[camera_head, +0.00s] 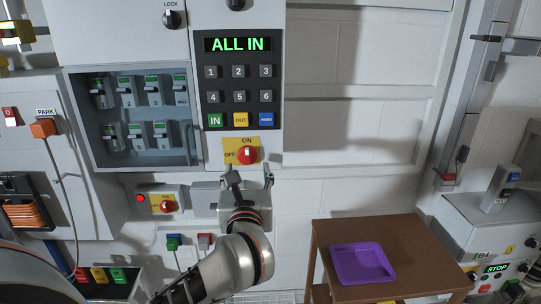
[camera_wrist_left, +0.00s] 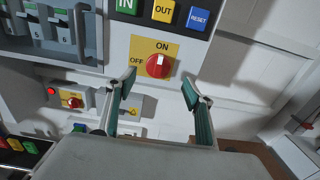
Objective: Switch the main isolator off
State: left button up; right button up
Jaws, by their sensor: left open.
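The main isolator (camera_head: 247,156) is a red rotary knob on a yellow plate marked ON above and OFF at its left. It sits below the keypad on the grey panel. In the left wrist view the knob (camera_wrist_left: 158,65) shows a white mark at its upper part, on the ON side. My left gripper (camera_head: 251,177) is open and empty, just below the knob in the head view. In the left wrist view its fingertips (camera_wrist_left: 158,82) stand apart either side of the knob, slightly below it; contact is not visible. My right gripper is not in view.
Above is a keypad (camera_head: 239,89) with a display reading ALL IN. A smaller box with a red lamp and red knob (camera_head: 167,207) is at lower left. An open breaker cabinet (camera_head: 194,163) is at left. A brown table (camera_head: 400,240) with a purple tray (camera_head: 362,282) stands right.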

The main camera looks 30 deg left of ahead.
aim_at(247, 158)
pick_arm(q)
jog(key=x, duration=0.7)
jog(key=shift+w+a, duration=0.2)
jog(key=shift+a, duration=0.15)
jog(key=c, duration=1)
